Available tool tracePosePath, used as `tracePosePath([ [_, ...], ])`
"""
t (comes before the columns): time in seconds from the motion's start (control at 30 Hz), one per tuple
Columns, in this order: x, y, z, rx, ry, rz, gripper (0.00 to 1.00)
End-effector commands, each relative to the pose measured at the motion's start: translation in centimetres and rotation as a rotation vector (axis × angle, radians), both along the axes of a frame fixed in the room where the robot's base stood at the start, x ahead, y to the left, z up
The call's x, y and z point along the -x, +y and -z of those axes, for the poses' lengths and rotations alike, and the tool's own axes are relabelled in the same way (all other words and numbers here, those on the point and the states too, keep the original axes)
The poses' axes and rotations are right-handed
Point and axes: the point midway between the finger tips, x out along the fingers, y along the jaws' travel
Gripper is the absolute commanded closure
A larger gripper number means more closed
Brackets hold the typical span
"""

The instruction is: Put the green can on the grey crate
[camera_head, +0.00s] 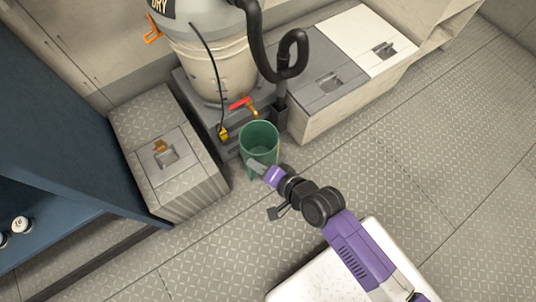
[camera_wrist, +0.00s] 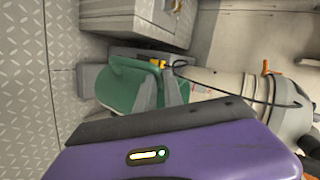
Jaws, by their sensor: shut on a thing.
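The green can (camera_head: 259,136) is an open, upright container in front of the large vacuum. My gripper (camera_head: 255,166) is shut on its near side. In the wrist view the green can (camera_wrist: 118,82) lies sideways in the picture, with my gripper's fingers (camera_wrist: 160,90) at its wall. I cannot tell whether its base touches the floor. A grey tread-plate box (camera_head: 187,178) with a latch stands left of the can. A grey-lidded box (camera_head: 322,78) stands to the right, behind it. I cannot tell which of these is the grey crate.
The vacuum (camera_head: 210,55) with its black hose (camera_head: 257,45) stands just behind the can. A red-handled tap (camera_head: 241,103) sticks out close to the can's rim. A white-lidded box (camera_head: 365,36) adjoins the grey-lidded one. A blue shelf unit (camera_head: 60,120) stands left. Floor at right is clear.

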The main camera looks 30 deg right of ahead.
Motion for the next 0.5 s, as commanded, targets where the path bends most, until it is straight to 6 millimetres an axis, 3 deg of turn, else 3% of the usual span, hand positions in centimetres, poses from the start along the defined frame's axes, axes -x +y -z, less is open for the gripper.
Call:
tracePosePath([
  [0.03,1.0,-0.1,3.6,-0.001,0.006,-0.002,1.00],
  [0.2,3.8,-1.5,10.3,0.000,0.008,0.009,1.00],
  [0.3,5.2,-2.7,13.2,0.002,0.007,0.027,1.00],
  [0.5,7.1,-4.6,16.6,0.004,0.005,0.060,1.00],
])
